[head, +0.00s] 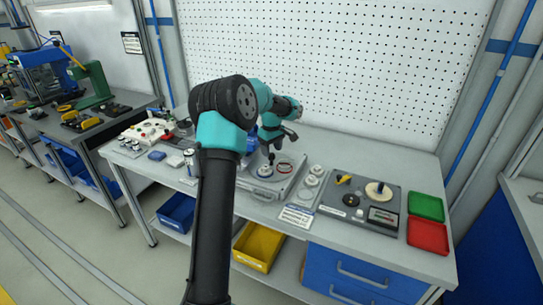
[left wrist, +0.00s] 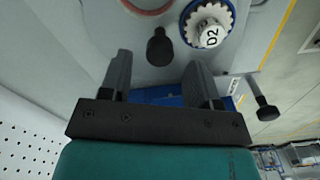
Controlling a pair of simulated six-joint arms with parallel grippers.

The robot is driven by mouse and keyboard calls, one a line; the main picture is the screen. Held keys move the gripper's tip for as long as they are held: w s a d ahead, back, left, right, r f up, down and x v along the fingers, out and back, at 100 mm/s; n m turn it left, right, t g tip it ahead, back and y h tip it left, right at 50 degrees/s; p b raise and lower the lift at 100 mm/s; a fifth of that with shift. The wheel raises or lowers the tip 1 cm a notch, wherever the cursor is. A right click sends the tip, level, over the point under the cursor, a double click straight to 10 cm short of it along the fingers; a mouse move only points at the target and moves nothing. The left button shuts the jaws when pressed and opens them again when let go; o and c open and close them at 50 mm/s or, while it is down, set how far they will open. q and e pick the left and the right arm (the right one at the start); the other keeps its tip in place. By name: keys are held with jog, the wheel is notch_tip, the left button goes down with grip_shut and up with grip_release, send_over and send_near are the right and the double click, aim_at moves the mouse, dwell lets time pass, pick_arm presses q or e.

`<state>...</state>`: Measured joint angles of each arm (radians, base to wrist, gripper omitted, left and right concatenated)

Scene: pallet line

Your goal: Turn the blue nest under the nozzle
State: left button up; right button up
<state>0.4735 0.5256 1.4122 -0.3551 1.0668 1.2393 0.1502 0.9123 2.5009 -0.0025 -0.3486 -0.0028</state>
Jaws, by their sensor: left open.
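The blue nest (left wrist: 187,22) is a blue ring in the left wrist view, holding a white toothed part marked D2 (left wrist: 208,38). In the head view the blue nest (head: 264,172) lies on a light grey station on the bench, left of a red ring (head: 284,168). The red ring's edge (left wrist: 148,10) also shows in the wrist view. My left gripper (head: 279,144) is open above the station. A black knob (left wrist: 160,47) appears between its fingers, not visibly gripped. I cannot clearly identify the nozzle. My right gripper is not in view.
Right of the station are several white round parts (head: 314,176) and a grey panel (head: 358,218) with a dial. Green (head: 427,206) and red (head: 428,237) trays stand farther right. A pegboard (head: 350,70) rises behind. A second black knob (left wrist: 266,110) shows in the wrist view.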

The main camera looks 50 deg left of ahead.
aim_at(272, 154)
pick_arm(q)
jog(key=shift+f, duration=1.65)
grip_shut()
